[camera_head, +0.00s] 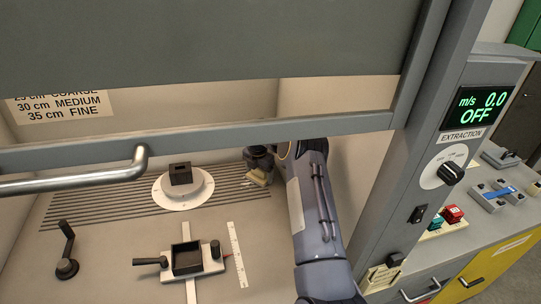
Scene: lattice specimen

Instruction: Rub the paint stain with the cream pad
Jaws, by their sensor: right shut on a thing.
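My right arm reaches under the raised sash into the hood. My right gripper (258,165) is at the back of the hood floor, shut on a small cream block that looks like the cream pad (259,178). The pad is low, close to or on the slatted strip; I cannot tell if it touches. Small pale marks (246,183) lie just left of the pad; I cannot tell if they are the paint stain. The gripper and pad may hide part of the floor there. My left gripper is not in view.
The sash's lower rail (220,137) and handle (75,181) cross above the opening. A white round base with a dark block (181,174) stands left of the gripper. A dark tray fixture (187,258), ruler strip (237,254) and crank (67,266) occupy the front floor.

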